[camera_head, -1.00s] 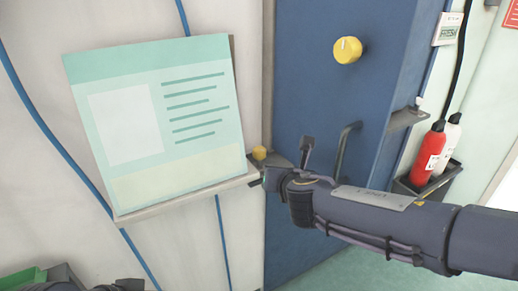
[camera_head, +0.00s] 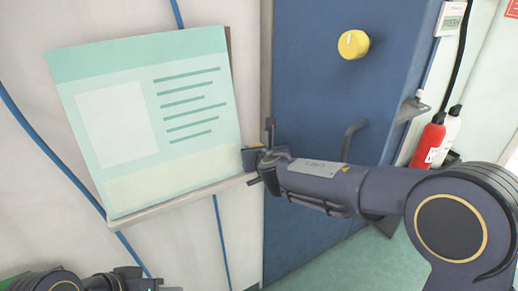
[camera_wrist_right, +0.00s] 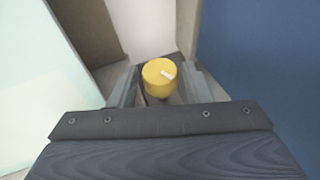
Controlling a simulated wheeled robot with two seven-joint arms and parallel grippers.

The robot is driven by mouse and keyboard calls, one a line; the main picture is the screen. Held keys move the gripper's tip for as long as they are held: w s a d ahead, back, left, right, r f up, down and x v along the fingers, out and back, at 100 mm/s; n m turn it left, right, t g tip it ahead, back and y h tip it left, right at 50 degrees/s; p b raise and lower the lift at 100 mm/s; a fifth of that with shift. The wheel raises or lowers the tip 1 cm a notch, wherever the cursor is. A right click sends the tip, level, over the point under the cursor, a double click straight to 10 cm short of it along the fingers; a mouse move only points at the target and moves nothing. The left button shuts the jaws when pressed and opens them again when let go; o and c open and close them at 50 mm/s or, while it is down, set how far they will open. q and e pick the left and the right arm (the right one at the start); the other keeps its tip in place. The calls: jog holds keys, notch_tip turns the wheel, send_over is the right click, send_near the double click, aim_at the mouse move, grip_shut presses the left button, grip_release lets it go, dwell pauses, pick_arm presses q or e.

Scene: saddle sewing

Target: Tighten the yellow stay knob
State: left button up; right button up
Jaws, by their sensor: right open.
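In the head view my right gripper (camera_head: 254,158) is at the right end of the ledge below the teal board and mostly hides this knob. A larger yellow knob (camera_head: 353,44) is on the blue door. My left gripper (camera_head: 128,278) is partly visible at the lower left edge; its jaws are not clear.
The teal board (camera_head: 150,110) leans on the narrow ledge (camera_head: 185,200). The blue door (camera_head: 310,90) has a handle (camera_head: 350,145) near my right arm. A red bottle (camera_head: 428,142) stands further right. A green thing (camera_head: 14,283) shows at lower left.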

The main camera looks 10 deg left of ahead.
jog(key=shift+w+f, duration=0.1)
jog(key=shift+w, duration=0.05)
jog(key=c, duration=0.7)
jog(key=shift+a+m+h+p, duration=0.2)
jog(key=shift+m+h+p, duration=0.3)
jog(key=shift+m+h, duration=0.1)
jog(key=shift+d, duration=0.1)
jog(key=o, duration=0.7)
